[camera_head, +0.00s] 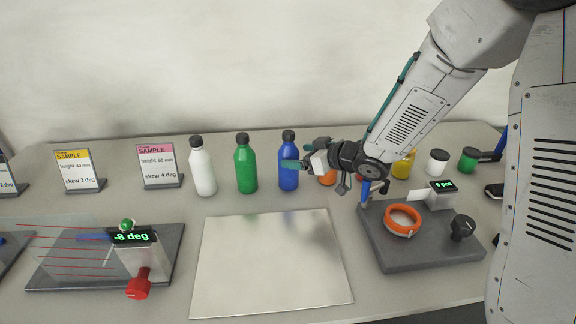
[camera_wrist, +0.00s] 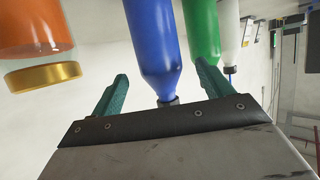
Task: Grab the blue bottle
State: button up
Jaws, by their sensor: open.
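The blue bottle (camera_head: 288,178) stands upright with a black cap, at the right end of a row of bottles. My gripper (camera_head: 300,158) comes from the right at the bottle's upper part, and a teal finger overlaps its right side. In the wrist view the blue bottle (camera_wrist: 155,40) appears upside down, between the two teal fingers of my open gripper (camera_wrist: 161,75). Gaps show on both sides. I cannot tell how deep it sits between the fingers.
A green bottle (camera_head: 245,170) and a white bottle (camera_head: 202,172) stand left of the blue one. An orange jar (camera_wrist: 35,25) with a gold lid is close by, partly hidden by my arm in the head view. A bare metal plate (camera_head: 270,265) lies in front.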

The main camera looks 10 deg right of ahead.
aim_at(284, 155)
jog(key=x, duration=0.6)
jog(key=shift+w+a+f, duration=0.1)
jog(key=shift+w+a, duration=0.1)
jog(key=c, duration=1.1)
